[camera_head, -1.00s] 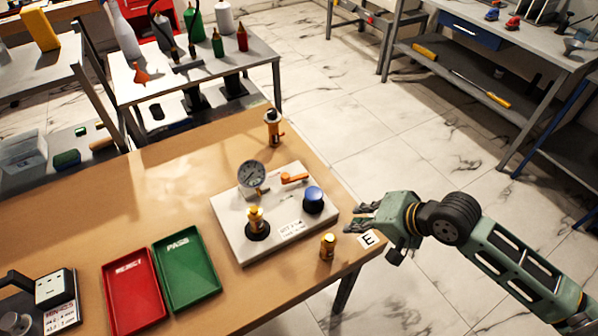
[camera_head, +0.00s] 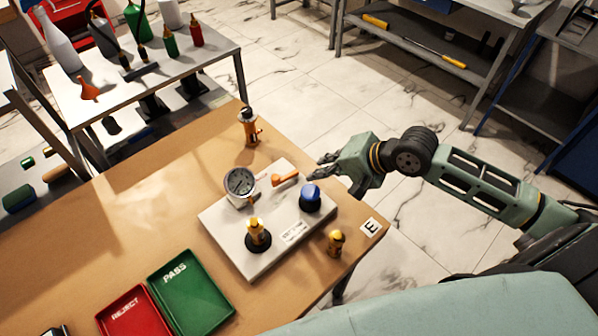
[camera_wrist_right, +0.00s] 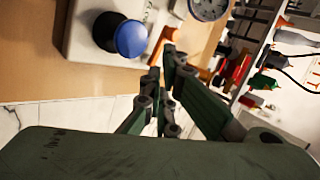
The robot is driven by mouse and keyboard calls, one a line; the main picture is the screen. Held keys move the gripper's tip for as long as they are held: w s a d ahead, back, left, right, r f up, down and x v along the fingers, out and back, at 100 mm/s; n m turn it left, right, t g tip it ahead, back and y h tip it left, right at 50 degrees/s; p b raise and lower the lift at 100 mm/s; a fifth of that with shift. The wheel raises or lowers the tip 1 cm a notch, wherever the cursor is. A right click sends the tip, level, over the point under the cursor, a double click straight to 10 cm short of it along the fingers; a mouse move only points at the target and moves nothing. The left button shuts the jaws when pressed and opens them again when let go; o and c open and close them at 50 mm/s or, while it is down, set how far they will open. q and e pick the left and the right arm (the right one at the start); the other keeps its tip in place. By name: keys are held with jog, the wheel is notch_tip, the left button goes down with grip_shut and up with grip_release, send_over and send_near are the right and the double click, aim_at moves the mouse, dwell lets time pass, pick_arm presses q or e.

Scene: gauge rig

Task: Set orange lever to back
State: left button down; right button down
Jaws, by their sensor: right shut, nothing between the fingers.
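The orange lever (camera_head: 286,179) sits on the white gauge rig plate (camera_head: 222,217), between the round gauge (camera_head: 240,183) and the blue knob (camera_head: 311,196). In the right wrist view the lever (camera_wrist_right: 163,42) lies just beyond my fingertips, beside the blue knob (camera_wrist_right: 131,38). My right gripper (camera_head: 322,168) is shut and empty, to the right of the lever in the head view and apart from it. It also shows in the wrist view (camera_wrist_right: 166,66), where its fingers partly cover what lies beyond. My left gripper is not in view.
A brass fitting (camera_head: 257,236) stands on the plate. Other brass fittings stand by the "E" marker (camera_head: 371,228) and at the table's far corner (camera_head: 249,128). Green PASS (camera_head: 190,290) and red REJECT (camera_head: 136,314) trays lie at front left. The table (camera_head: 130,215) is clear left of the rig.

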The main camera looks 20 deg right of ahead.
aim_at(286, 176)
jog(key=x, duration=1)
jog(key=shift+w, duration=0.1)
jog(key=shift+p, duration=0.3)
